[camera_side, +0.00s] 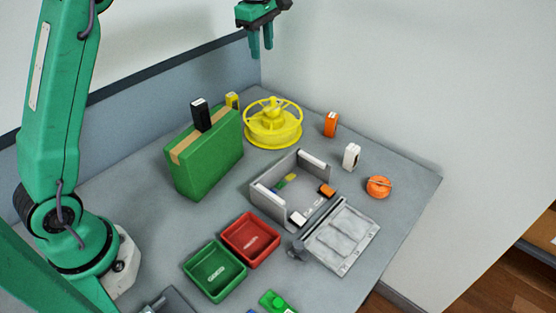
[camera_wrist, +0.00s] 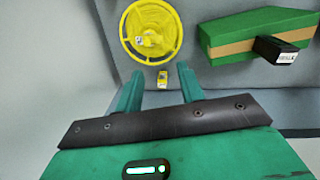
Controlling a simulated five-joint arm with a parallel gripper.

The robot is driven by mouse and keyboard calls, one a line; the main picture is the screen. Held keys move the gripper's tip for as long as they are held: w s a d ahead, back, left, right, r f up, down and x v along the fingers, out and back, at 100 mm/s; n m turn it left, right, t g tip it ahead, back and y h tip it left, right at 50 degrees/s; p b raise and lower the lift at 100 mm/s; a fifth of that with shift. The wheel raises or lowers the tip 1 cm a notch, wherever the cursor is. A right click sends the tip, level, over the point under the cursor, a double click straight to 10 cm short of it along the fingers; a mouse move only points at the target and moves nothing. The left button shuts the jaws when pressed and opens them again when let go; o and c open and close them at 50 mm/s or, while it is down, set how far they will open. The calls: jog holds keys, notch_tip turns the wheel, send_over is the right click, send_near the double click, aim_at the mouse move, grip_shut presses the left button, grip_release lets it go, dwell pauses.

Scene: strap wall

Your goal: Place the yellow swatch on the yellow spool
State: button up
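The yellow spool (camera_side: 272,127), a spoked wheel with a raised hub, sits at the back of the grey table. It also shows at the top of the wrist view (camera_wrist: 150,32). The yellow swatch (camera_side: 232,101), a small upright block with a pale label, stands to the left of the spool, its lower part hidden by a green box. In the wrist view the swatch (camera_wrist: 162,78) shows in the gap between my fingertips, apart from the spool. My gripper (camera_side: 261,53) is high above the back of the table, open and empty, fingers pointing down.
The tall green box (camera_side: 210,160) has a black block (camera_side: 200,115) against its top. An orange block (camera_side: 331,124), a white block (camera_side: 351,156) and an orange round item (camera_side: 378,187) stand to the right. A grey open tray (camera_side: 262,205), red bin (camera_side: 250,240) and green bin (camera_side: 214,272) lie in front.

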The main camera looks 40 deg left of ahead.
jog(key=s+d+r+m+t, duration=0.1)
jog(key=s+r+m, duration=0.2)
jog(key=s+m, duration=0.35)
jog(key=s+d+r+m+t, duration=0.1)
jog(key=s+r+m, duration=0.15)
jog(key=s, duration=0.65)
jog(key=s+f+m+t, duration=0.1)
jog(key=s+f+m, duration=0.1)
jog(key=s, duration=0.3)
jog(key=s+f+m, duration=0.3)
jog(key=s+m, duration=0.2)
jog(key=s+d+f+m+t, duration=0.1)
jog(key=s+f+m, duration=0.1)
jog(key=s, duration=0.4)
jog(key=shift+f+m+t, duration=0.25)
jog(key=shift+m+t, duration=0.05)
jog(key=shift+m, duration=0.5)
